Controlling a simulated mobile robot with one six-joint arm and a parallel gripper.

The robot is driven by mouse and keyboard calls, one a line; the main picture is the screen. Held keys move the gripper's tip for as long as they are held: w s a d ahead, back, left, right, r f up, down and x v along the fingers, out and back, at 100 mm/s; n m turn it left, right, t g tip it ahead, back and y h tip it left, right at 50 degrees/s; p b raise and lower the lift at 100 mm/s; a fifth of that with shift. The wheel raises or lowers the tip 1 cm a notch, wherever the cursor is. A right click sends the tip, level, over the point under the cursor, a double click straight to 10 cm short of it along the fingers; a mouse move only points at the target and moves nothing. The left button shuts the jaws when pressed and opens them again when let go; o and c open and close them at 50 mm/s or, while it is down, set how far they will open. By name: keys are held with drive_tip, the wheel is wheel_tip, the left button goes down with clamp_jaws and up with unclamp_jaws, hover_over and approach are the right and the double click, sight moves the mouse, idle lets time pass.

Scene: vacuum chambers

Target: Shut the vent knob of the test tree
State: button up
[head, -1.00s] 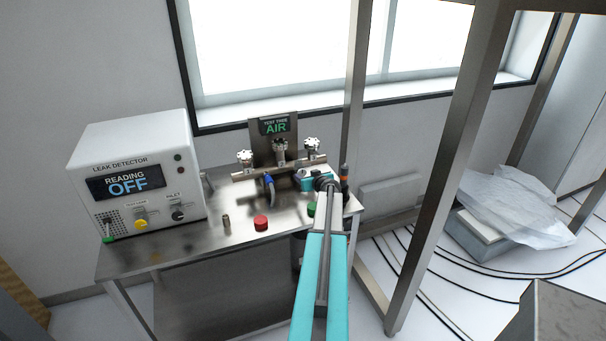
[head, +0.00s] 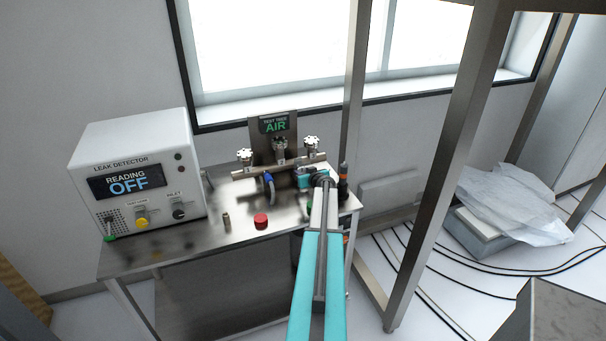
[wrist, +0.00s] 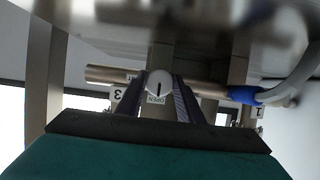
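The test tree (head: 275,168) stands at the back of the steel bench, with several white handwheels on top and a sign reading AIR. In the wrist view a round white knob (wrist: 159,83) with a black line shows on the tree's pipe. An upside-down OPEN label is by it, and the line points toward that label. A partly hidden label ending in NT is beside it. My gripper (wrist: 158,92) has its fingers apart, one on each side of the knob; contact is not clear. In the head view my gripper (head: 308,177) is at the tree's right end, hiding the knob.
The leak detector (head: 140,172), reading OFF, stands on the left of the bench (head: 200,235). A red button (head: 261,221) and a small metal fitting (head: 227,221) are in front of the tree. A blue-ended hose (head: 270,186) hangs from it. A steel frame post (head: 440,170) is at right.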

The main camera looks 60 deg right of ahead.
drive_tip(key=c, duration=0.4)
drive_tip(key=shift+o, duration=0.2)
